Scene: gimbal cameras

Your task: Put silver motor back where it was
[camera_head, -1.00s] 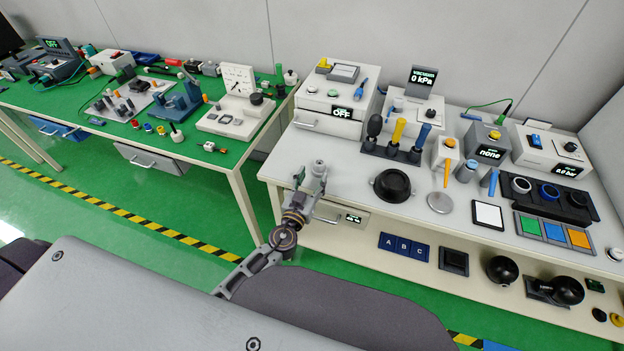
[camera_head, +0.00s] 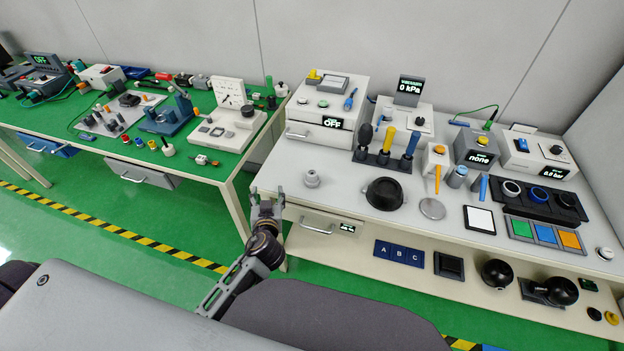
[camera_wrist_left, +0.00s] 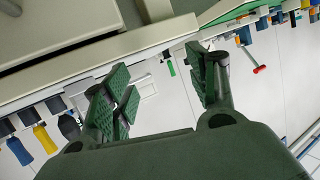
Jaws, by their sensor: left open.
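A small silver round piece, which looks like the silver motor (camera_head: 312,179), stands on the white table (camera_head: 285,182) near its front left corner. My left gripper (camera_head: 267,197) is at the table's front left edge, to the left of the silver piece and apart from it. In the left wrist view the left gripper (camera_wrist_left: 165,92) is open, its green pads apart with nothing between them. The silver piece cannot be made out in the wrist view. My right gripper is not in view.
On the white table a black round bowl (camera_head: 384,193), a rack of colored-handled tools (camera_head: 384,158) and a silver disc (camera_head: 432,209) stand right of the silver piece. A drawer handle (camera_head: 316,226) lies below the front edge.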

